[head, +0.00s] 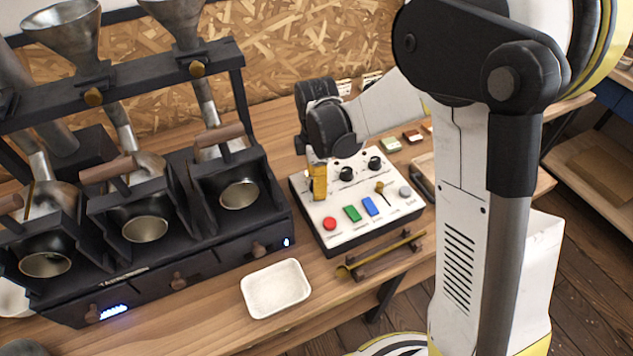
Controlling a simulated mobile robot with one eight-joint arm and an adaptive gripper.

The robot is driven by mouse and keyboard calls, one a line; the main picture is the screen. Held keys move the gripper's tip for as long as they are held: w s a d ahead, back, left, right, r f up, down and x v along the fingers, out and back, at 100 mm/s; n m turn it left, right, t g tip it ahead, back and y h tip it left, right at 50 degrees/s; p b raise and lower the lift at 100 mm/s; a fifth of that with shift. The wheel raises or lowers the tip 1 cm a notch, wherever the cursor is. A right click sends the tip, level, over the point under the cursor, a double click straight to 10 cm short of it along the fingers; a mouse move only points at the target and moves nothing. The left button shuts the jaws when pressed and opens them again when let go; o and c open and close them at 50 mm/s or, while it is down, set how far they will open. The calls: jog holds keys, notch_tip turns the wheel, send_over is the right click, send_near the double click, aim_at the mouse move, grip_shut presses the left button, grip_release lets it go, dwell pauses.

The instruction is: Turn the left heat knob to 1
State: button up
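The control box (385,209) has a white sloped top and stands on the wooden bench. Two black knobs show on it, a middle one (346,173) and a right one (374,162). No knob shows at the upper left of the panel, where my gripper (319,190) covers the surface. The gripper points down there with its yellow fingers at or just above the panel. I cannot tell whether the fingers are open, shut or touching a knob. The panel also bears a red button (330,223), a green button (352,213), a blue button (371,206) and a small brass lever (380,187).
A dark roaster (190,245) with several drums stands left of the box. A white tray (275,288) and a brass scoop on a wooden stand (385,254) lie in front. Small colored blocks (411,137) lie behind right. A chipboard wall (290,40) closes the back.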

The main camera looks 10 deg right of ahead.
notch_tip(320, 180, up, 12)
jog(key=shift+f, duration=0.15)
dwell(0.5)
jog(key=s+d+r+m+t, duration=0.2)
jog(key=s+d+m+t, duration=0.1)
jog(key=s+m, duration=0.5)
jog(key=s+d+r+m+t, duration=0.3)
jog(key=s+d+m+t, duration=0.1)
jog(key=s+m, duration=0.5)
jog(key=shift+d+m, duration=0.5)
jog(key=shift+d, duration=0.4)
jog(key=shift+r, duration=0.1)
